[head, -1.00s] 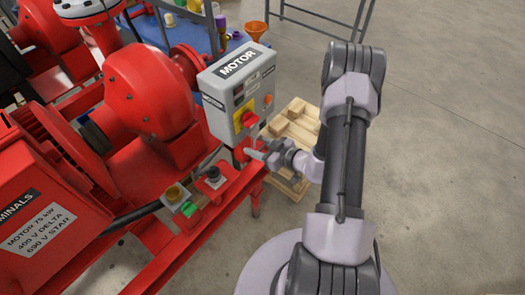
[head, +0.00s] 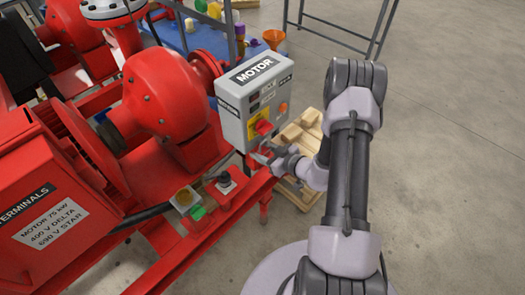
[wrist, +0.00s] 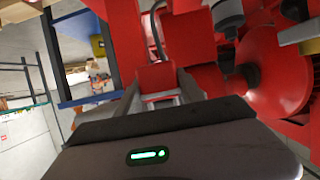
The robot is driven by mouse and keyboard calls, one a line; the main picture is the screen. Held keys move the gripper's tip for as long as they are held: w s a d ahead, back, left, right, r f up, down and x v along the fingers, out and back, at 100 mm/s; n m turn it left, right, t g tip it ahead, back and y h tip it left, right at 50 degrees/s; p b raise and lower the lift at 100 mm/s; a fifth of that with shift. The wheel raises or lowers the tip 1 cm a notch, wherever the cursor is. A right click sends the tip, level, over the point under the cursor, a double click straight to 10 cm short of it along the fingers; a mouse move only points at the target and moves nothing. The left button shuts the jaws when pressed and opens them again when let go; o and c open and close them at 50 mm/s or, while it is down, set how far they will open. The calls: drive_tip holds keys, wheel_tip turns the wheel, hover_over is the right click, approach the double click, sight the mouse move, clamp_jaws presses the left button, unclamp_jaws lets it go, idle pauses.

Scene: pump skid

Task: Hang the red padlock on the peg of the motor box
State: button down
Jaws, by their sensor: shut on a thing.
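The grey motor box (head: 238,118), labelled MOTOR, stands on the red skid in the head view. Its front has a yellow plate with a red rotary handle (head: 263,127) and an orange lamp. I cannot make out the peg. My gripper (head: 262,156) is just below and in front of the box's lower front, close to it; I cannot tell whether it touches. In the wrist view my gripper's grey fingers (wrist: 163,92) are shut on a small red thing, taken as the red padlock (wrist: 155,77). Its shackle is not clearly seen, and the fingers hide much of it.
A blue table (head: 185,40) with a funnel and containers stands at the back. The floor at right is clear.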

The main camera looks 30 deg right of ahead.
drive_tip(key=c, duration=0.6)
unclamp_jaws()
drive_tip(key=shift+c, duration=0.2)
